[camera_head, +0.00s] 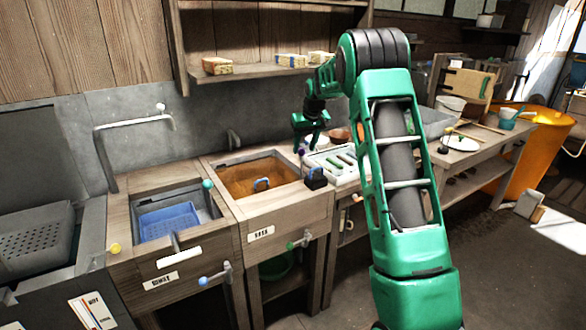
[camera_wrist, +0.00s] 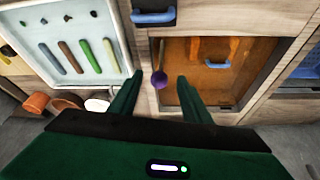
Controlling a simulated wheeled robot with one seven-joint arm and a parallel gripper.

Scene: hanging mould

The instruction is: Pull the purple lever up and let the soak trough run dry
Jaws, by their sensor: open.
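The purple lever knob (camera_wrist: 160,79) shows in the wrist view between my open fingers and beyond their tips, at the side edge of the soak trough. In the head view the purple knob (camera_head: 301,152) is small, just below my gripper (camera_head: 308,141). My gripper (camera_wrist: 158,82) is open and nothing is held; I cannot tell whether a finger touches the knob. The soak trough (camera_head: 222,168) holds brown liquid with a blue handle (camera_head: 261,184) in it. The trough (camera_wrist: 172,110) also shows in the wrist view. The lever's shaft is mostly hidden.
A tray of coloured tools (camera_wrist: 122,62) lies beside the trough. A dark block with a blue handle (camera_head: 315,180) stands at the trough's front right corner. A second basin (camera_head: 140,197) with a blue basket is at left. A shelf (camera_head: 262,70) hangs behind my arm.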

